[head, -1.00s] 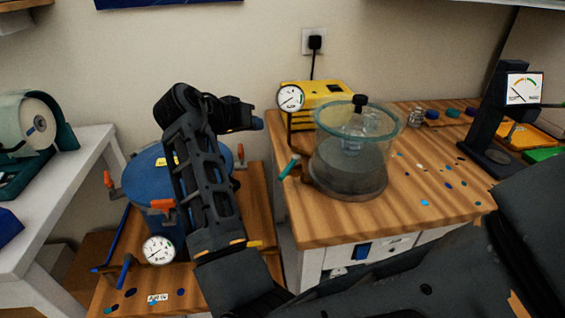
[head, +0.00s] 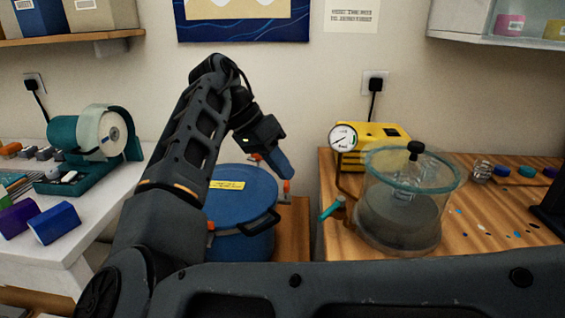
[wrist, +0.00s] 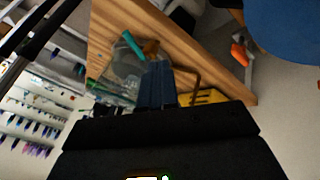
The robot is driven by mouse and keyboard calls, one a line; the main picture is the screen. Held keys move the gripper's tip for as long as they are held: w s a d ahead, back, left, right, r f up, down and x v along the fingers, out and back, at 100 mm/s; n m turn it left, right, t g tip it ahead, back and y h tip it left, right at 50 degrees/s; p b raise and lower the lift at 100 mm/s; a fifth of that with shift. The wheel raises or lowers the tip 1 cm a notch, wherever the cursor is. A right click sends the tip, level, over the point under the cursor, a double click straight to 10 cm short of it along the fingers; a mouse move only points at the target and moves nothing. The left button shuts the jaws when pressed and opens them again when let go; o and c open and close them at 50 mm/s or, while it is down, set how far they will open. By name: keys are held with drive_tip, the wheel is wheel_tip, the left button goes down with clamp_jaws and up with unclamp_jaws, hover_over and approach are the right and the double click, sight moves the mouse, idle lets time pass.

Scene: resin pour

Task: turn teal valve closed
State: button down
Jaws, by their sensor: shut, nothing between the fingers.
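The teal valve handle (head: 332,207) sticks out at a slant from the left front edge of the wooden worktop, beside the clear vacuum chamber (head: 400,215). It also shows in the wrist view (wrist: 133,46), beyond my fingers, on an orange-brown fitting. My gripper (head: 284,169) is shut and empty, pointing down to the right above the blue lidded pot, up and left of the valve and apart from it. The closed blue fingers (wrist: 158,84) show in the wrist view.
The blue pot (head: 243,207) with orange clamps stands left of the worktop (head: 485,235). A yellow pump (head: 370,134) with a gauge (head: 343,137) stands behind the valve. A gap separates the white table (head: 90,225) from the worktop.

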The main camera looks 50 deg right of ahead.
sight(331, 209)
drive_tip(key=s+d+f+p, duration=0.1)
drive_tip(key=s+d+f, duration=0.1)
drive_tip(key=s+f, duration=0.4)
drive_tip(key=shift+s+d+p, duration=0.15)
drive_tip(key=shift+s+p, duration=0.1)
drive_tip(key=shift+p, duration=0.05)
